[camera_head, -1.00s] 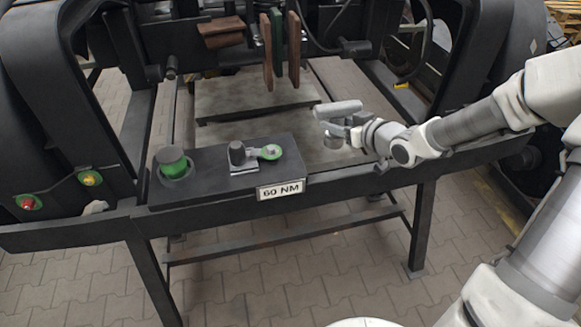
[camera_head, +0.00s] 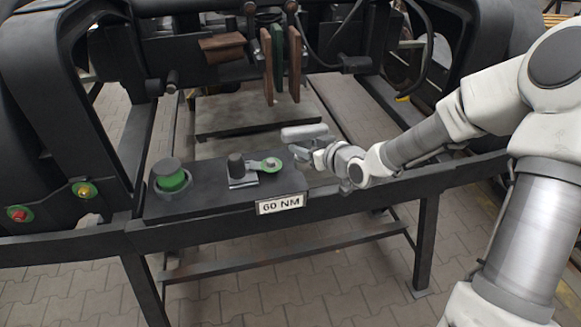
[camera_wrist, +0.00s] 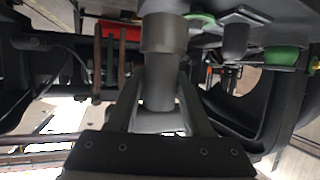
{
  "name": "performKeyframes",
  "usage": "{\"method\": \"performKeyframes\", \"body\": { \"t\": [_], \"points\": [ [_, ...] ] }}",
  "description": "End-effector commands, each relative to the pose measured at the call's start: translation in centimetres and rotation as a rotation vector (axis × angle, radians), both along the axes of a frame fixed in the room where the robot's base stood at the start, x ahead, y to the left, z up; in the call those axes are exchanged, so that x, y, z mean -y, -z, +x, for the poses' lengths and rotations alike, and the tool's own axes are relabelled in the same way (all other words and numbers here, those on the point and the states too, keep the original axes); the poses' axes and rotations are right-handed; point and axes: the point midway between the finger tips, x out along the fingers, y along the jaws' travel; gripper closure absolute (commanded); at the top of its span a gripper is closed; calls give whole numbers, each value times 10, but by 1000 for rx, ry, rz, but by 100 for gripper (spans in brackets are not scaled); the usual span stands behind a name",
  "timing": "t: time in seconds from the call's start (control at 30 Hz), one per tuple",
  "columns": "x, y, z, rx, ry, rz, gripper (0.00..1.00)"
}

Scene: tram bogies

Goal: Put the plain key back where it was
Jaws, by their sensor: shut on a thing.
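My gripper (camera_head: 312,150) is above the right end of the dark bench top, right of the green-ringed lever. In the wrist view its two fingers (camera_wrist: 158,92) are shut on a plain grey stepped cylinder (camera_wrist: 165,35), which I take to be the plain key. Its wider part extends beyond the fingertips. On the bench block (camera_head: 210,194) stand a dark post with a flat lever with a green ring (camera_head: 265,165), and a dark round cap on a green base (camera_head: 171,180).
A "60 NM" label (camera_head: 280,204) is on the block's front edge. Brown and green plates (camera_head: 278,62) hang behind the bench. Dark bogie frames stand left and right. Red and yellow buttons with green rims (camera_head: 84,190) are at the left. The bench right of the block is clear.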

Motion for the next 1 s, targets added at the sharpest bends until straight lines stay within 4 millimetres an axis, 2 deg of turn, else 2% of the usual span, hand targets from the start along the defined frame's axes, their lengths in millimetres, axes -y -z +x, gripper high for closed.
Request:
{"method": "performKeyframes", "body": {
  "t": [0.1,0.23,0.43,0.67,0.87,0.9,1.0],
  "points": [
    [-21,12,2,2,-3,1,100],
    [-33,19,4,3,-1,1,100],
    [-37,27,4,1,0,1,100],
    [-36,56,4,1,1,0,100],
    [-36,57,4,2,1,-1,100],
    [-36,58,4,-2,1,-1,47],
    [-36,58,4,-2,1,-1,29]
  ]
}}
